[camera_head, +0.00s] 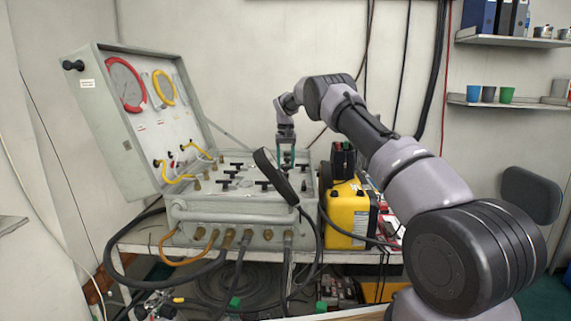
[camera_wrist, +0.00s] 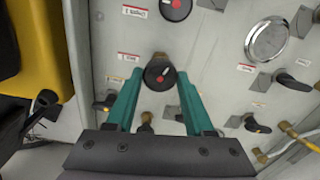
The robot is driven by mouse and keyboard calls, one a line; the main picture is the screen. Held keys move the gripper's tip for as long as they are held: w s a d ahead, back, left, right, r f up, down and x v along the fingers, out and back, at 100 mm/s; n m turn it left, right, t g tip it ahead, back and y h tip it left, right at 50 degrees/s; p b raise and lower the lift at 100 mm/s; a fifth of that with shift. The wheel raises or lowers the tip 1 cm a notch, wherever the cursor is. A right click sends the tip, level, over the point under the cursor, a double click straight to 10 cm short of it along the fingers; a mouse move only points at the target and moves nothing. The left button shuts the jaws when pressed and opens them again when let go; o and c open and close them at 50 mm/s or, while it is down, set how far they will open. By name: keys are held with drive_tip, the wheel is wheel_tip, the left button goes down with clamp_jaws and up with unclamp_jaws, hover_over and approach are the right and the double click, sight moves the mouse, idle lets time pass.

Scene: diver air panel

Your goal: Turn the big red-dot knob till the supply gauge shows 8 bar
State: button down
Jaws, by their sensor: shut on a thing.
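My gripper (camera_wrist: 160,78) reaches down over the panel, and its two teal fingers stand on either side of a black round knob with a red dot (camera_wrist: 160,75). The fingers are shut on this knob. A second black knob with a red dot (camera_wrist: 176,7) is cut by the top edge of the wrist view. In the head view my gripper (camera_head: 286,158) is at the back right of the panel, hiding the knob.
The grey panel case (camera_head: 240,209) stands on a bench, its lid (camera_head: 120,150) open at the left. Black handles (camera_wrist: 292,80) and brass fittings surround my fingers. A yellow unit (camera_head: 347,212) stands close at the right. A black handset-like piece (camera_head: 275,176) lies across the case's front.

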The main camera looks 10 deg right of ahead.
sight(286, 165)
drive_tip(key=m, duration=0.3)
drive_tip(key=shift+m, duration=0.4)
drive_tip(key=m, duration=0.9)
drive_tip(key=shift+m, duration=0.3)
drive_tip(key=shift+c, duration=1.4)
unclamp_jaws()
wheel_tip(286, 165, up, 11)
